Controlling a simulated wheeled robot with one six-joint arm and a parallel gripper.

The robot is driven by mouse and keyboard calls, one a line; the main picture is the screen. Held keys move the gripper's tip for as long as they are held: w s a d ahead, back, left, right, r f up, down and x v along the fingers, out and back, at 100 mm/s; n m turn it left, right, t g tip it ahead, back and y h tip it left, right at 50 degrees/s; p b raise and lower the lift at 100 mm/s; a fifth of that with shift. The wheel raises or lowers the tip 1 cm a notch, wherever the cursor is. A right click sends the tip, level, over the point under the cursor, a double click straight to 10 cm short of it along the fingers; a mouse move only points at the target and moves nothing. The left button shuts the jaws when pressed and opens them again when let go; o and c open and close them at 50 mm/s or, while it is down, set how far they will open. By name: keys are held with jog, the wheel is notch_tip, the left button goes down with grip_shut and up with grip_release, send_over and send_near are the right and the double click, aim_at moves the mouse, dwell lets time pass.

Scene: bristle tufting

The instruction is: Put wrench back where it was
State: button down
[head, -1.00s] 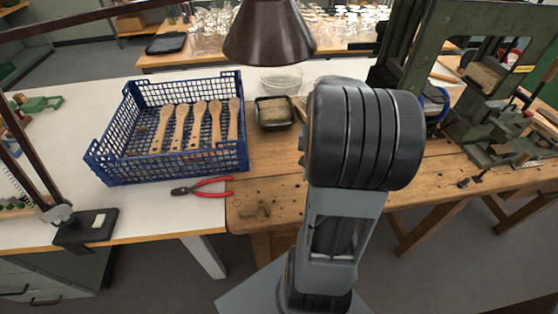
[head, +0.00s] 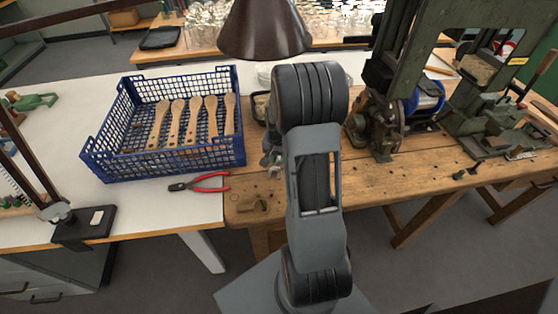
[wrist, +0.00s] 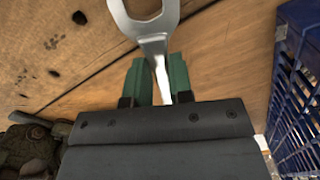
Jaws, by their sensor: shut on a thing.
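My gripper (wrist: 160,82), with green finger pads, is shut on the wrench (wrist: 155,45) in the wrist view. The silver wrench sits between the pads, with its forked head beyond the fingertips, above the wooden bench top. Its other end is hidden behind the gripper body. In the head view my gripper (head: 271,150) is partly hidden behind my arm, over the left part of the wooden bench (head: 370,185).
A blue crate (head: 165,172) with wooden brush handles (head: 193,122) stands left of my gripper; its wall (wrist: 298,90) is close in the wrist view. Red-handled pliers (head: 210,180) lie in front of it. A green machine (head: 385,125) stands right.

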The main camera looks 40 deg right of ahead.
jog(key=shift+f, duration=0.9)
jog(key=shift+f, duration=0.2)
jog(key=c, duration=1)
grip_release()
jog(key=shift+s, duration=0.1)
